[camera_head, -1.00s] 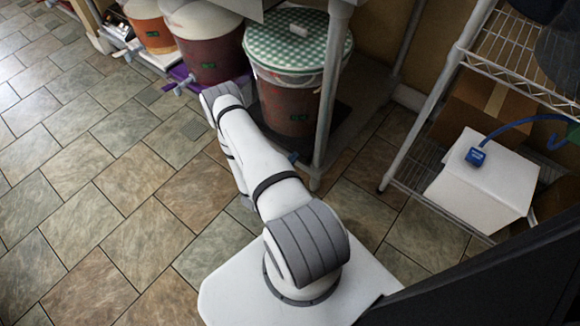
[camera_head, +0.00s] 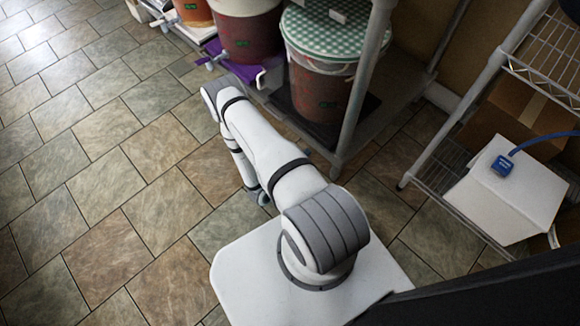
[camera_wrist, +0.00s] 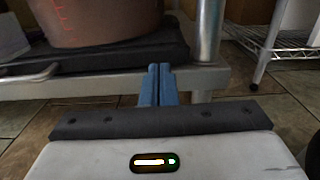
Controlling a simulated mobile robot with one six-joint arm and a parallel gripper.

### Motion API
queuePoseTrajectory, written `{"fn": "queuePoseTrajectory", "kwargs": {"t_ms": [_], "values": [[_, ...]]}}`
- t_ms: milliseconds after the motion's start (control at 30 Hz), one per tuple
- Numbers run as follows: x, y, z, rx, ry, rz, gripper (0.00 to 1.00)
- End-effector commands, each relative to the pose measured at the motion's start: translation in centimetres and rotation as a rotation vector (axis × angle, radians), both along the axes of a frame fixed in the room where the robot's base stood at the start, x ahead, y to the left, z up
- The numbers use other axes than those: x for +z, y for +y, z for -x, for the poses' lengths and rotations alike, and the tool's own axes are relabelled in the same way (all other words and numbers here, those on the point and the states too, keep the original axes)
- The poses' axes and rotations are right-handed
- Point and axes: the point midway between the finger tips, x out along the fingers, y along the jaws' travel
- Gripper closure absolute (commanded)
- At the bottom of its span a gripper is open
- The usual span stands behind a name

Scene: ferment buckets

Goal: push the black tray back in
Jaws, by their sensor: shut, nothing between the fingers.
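The black tray (camera_wrist: 120,58) lies on the pale low shelf under a reddish-brown bucket (camera_wrist: 95,22) in the wrist view. In the head view the tray (camera_head: 372,103) shows as a dark strip beneath the bucket with the green checked lid (camera_head: 335,32). My gripper (camera_wrist: 158,72) has its blue fingers together and empty. In the wrist view its tips overlap the shelf's front edge, near the tray's right end and left of the metal post; I cannot tell whether they touch anything. In the head view my arm largely hides the gripper.
A metal post (camera_head: 362,85) rises at the shelf corner. Other buckets (camera_head: 245,28) stand to the left, with a purple tray (camera_head: 228,66) below. A wire rack with a white box (camera_head: 508,190) stands at right. Tiled floor is open at left.

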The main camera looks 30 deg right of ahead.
Motion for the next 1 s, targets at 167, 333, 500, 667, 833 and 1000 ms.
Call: {"fn": "queuePoseTrajectory", "kwargs": {"t_ms": [167,333,500,667,833,1000], "values": [[0.2,3.1,0.7,0.004,0.004,0.001,1.0],[0.2,5.4,1.3,0.001,0.004,0.001,1.0],[0.1,6.8,1.7,-0.003,0.004,0.001,1.0],[0.0,7.3,1.9,-0.004,0.004,0.002,1.0],[0.0,7.4,1.9,-0.006,0.004,0.001,1.0],[1.4,7.4,1.4,-0.027,-0.011,-0.003,1.0]]}}
